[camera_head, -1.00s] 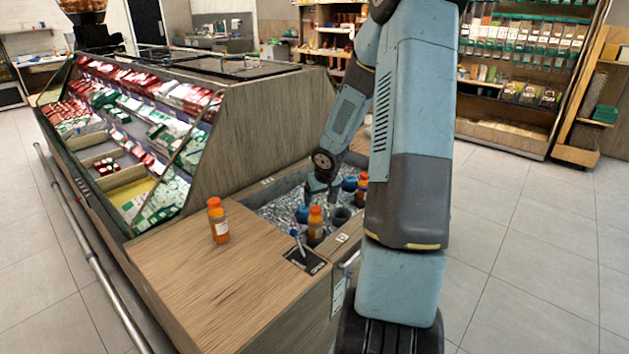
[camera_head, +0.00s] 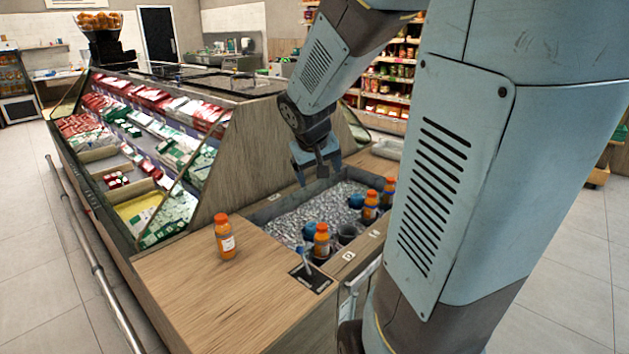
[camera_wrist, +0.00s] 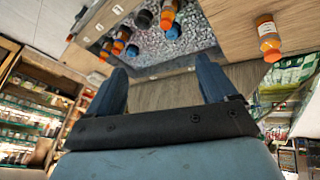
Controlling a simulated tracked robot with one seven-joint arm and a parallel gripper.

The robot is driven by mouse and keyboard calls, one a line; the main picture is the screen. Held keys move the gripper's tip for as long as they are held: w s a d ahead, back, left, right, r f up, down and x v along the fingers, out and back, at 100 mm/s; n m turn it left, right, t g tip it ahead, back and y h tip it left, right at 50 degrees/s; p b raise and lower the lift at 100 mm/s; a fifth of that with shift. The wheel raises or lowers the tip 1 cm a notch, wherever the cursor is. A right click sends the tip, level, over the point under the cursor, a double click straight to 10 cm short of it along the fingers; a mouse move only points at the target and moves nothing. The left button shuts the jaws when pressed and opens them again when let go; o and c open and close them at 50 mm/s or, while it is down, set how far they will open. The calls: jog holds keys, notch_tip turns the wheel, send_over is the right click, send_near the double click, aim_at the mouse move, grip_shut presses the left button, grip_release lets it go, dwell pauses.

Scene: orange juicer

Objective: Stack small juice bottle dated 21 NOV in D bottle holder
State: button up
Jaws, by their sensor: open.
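A small orange juice bottle (camera_head: 225,237) with an orange cap and a white label stands upright on the wooden counter; it also shows in the wrist view (camera_wrist: 268,38). Its date is too small to read. Holders sit in the ice bin, several with orange-capped bottles, such as the front bottle (camera_head: 321,241) and a back bottle (camera_head: 370,206). A dark holder (camera_head: 347,233) looks empty. The holder letters are too small to read surely. My gripper (camera_head: 315,182) is open and empty above the far part of the bin, apart from the bottles; its fingers show in the wrist view (camera_wrist: 163,88).
A black plate with a small upright tool (camera_head: 308,276) lies at the counter's front corner. A display case of packets (camera_head: 150,150) stands at the left. The wooden counter (camera_head: 200,290) is mostly clear around the lone bottle.

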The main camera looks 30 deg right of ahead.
jog(key=s+a+r+y, duration=0.1)
jog(key=s+a+r, duration=0.1)
jog(key=s, duration=0.3)
jog(key=s+a+r+y, duration=0.1)
jog(key=s+a+r, duration=0.2)
jog(key=s, duration=0.3)
jog(key=s+a+r+n+t+y, duration=0.1)
jog(key=s+a+r, duration=0.1)
jog(key=s+a, duration=0.2)
jog(key=shift+s+a+r+y, duration=0.2)
jog(key=shift+s+a+y, duration=0.2)
jog(key=shift+s, duration=0.45)
